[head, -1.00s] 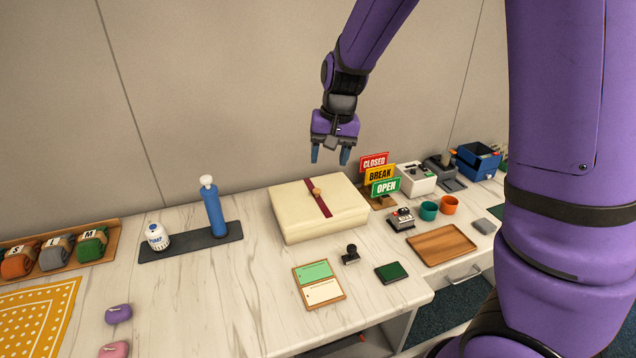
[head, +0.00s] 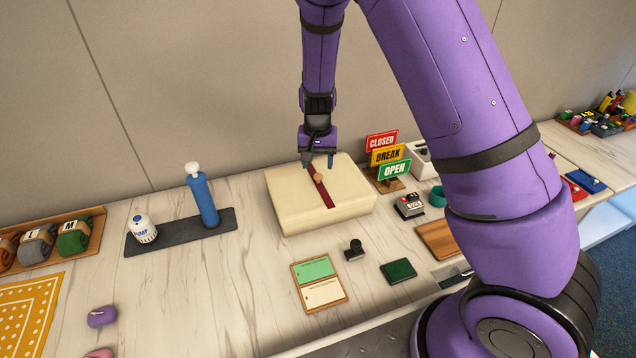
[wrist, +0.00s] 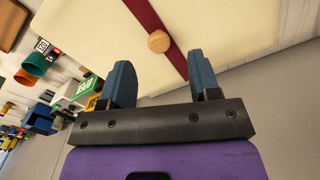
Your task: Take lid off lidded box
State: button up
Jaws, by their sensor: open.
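The lidded box (head: 290,203) is cream, with a dark red strip (head: 326,195) across its lid and a round wooden knob (head: 318,177) on the strip. It sits closed on the counter. My gripper (head: 320,164) is open and empty above the back part of the lid, close behind the knob in the head view. In the wrist view, the knob (wrist: 159,41) shows ahead of the gap between my two blue fingertips (wrist: 162,70), not between them. I cannot tell the exact height of the fingers above the lid.
Closed, break and open signs (head: 388,158) stand just right of the box. A stamp (head: 354,250) and a green-and-cream card tray (head: 319,284) lie in front. The wall is close behind.

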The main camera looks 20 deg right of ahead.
aim_at(318, 175)
jog(key=shift+f, duration=2.7)
jog(key=c, duration=1)
